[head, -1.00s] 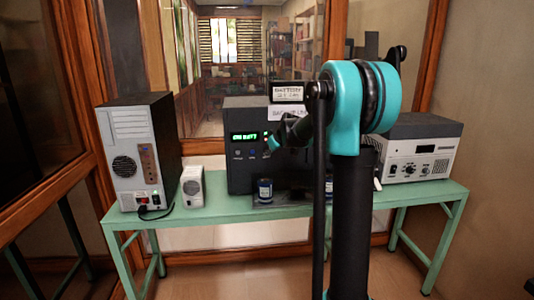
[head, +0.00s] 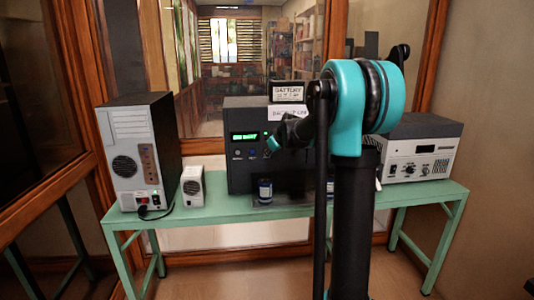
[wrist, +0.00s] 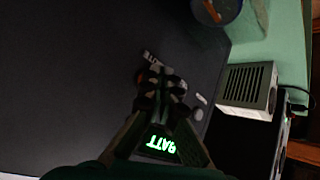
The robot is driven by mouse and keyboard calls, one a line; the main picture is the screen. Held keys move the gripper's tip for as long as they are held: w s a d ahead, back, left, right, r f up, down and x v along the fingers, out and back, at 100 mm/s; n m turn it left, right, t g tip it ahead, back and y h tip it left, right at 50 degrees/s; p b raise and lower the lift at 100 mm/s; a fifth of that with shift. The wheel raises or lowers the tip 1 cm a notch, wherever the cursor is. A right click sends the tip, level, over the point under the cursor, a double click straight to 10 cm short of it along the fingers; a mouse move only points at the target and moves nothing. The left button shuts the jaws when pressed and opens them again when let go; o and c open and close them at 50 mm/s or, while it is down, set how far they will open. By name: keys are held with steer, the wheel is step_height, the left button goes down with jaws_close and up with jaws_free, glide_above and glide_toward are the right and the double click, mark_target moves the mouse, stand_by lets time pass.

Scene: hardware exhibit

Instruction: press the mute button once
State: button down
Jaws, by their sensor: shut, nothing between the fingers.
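A black power unit (head: 240,180) stands on the green table with a lit green display (head: 244,136) and a row of small round buttons (head: 252,153) below it. I cannot read which button is mute. My gripper (head: 274,145) is in front of the panel's right part, partly hidden by my arm. In the wrist view, my gripper (wrist: 162,78) is shut and empty over the panel (wrist: 85,70), close to small white lettering and a button (wrist: 141,76). The lit display (wrist: 161,145) shows between the fingers. Whether the tips touch a button cannot be told.
A small blue-labelled can (head: 265,190) stands in front of the unit. A grey speaker-like box (head: 193,186) and a computer tower (head: 140,152) stand left, a grey instrument (head: 420,150) right. Signs (head: 287,92) stand on top. My arm hides the middle right.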

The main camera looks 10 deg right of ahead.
steer(key=shift+s, duration=0.2)
steer(key=shift+s, duration=2.55)
steer(key=s+d+f+m+g+h, duration=0.1)
steer(key=s+f+m, duration=0.1)
steer(key=s+f, duration=0.5)
steer(key=s+d+f+m+g+h, duration=0.1)
steer(key=s+f, duration=0.6)
steer(key=s, duration=1.2)
steer(key=s+d+f+m+g+h, duration=0.1)
steer(key=s+f+m, duration=0.3)
steer(key=s, duration=0.9)
step_height(320, 180, down, 3)
steer(key=shift+s+d+r+m+g, duration=0.1)
steer(key=shift+s+d+m+g, duration=0.25)
steer(key=shift+g, duration=0.55)
